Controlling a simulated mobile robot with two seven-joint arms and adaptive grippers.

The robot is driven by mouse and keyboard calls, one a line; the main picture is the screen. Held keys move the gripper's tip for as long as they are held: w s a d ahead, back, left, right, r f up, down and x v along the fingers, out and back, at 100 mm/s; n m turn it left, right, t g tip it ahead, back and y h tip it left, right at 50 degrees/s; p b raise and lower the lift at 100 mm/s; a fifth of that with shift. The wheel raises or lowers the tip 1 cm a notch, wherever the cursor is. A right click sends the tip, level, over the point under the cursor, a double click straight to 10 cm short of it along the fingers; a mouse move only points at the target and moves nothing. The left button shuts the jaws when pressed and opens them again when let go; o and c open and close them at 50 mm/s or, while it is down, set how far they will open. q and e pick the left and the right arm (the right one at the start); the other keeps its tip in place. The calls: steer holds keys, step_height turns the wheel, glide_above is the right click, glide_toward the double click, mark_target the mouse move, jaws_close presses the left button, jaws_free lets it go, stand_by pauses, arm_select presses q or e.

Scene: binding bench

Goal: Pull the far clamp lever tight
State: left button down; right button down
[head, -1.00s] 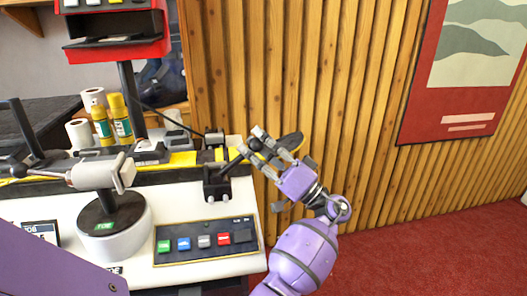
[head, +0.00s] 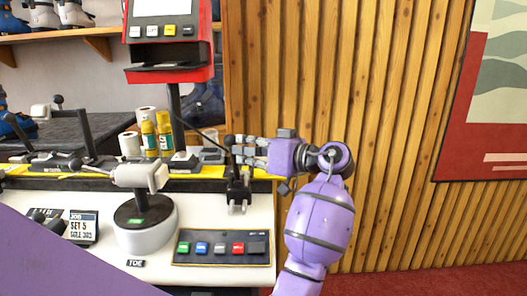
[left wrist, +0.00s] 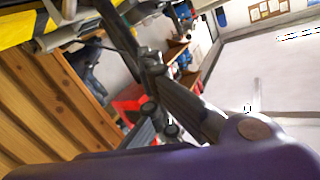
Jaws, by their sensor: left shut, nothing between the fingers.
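The far clamp (head: 238,194) is a small black fixture with pale prongs at the right end of the bench. Its black lever (head: 234,170) stands about upright, its upper part partly hidden by my fingers. My left gripper (head: 240,150) is shut with nothing between its fingers. It lies level, its fingertips at the upper part of the lever; whether they touch it I cannot tell. The left wrist view is tilted, and dark bars there cannot be told apart clearly. My right gripper is not in view.
A round white stand with a grey head (head: 146,222) and a button panel (head: 222,246) occupy the bench front. Yellow bottles (head: 157,135), a white roll (head: 130,144) and a red machine (head: 168,40) stand behind. Another black lever (head: 82,128) rises at left. A slatted wood wall (head: 400,120) closes the right.

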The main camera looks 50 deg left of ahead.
arm_select(q)
steer(key=c, duration=2.4)
jaws_free()
steer(key=shift+s+d+r, duration=0.2)
steer(key=shift+d+r, duration=0.15)
steer(key=shift+r, duration=0.1)
steer(key=shift+c, duration=0.2)
steer(key=shift+o, duration=1.3)
steer(key=shift+a, duration=0.1)
steer(key=o, duration=0.5)
steer(key=shift+w+a+f, duration=0.25)
steer(key=shift+w+a, duration=0.05)
steer(key=shift+a, duration=0.05)
steer(key=v, duration=1.2)
steer(key=shift+s+d, duration=0.1)
steer(key=shift+d, duration=0.1)
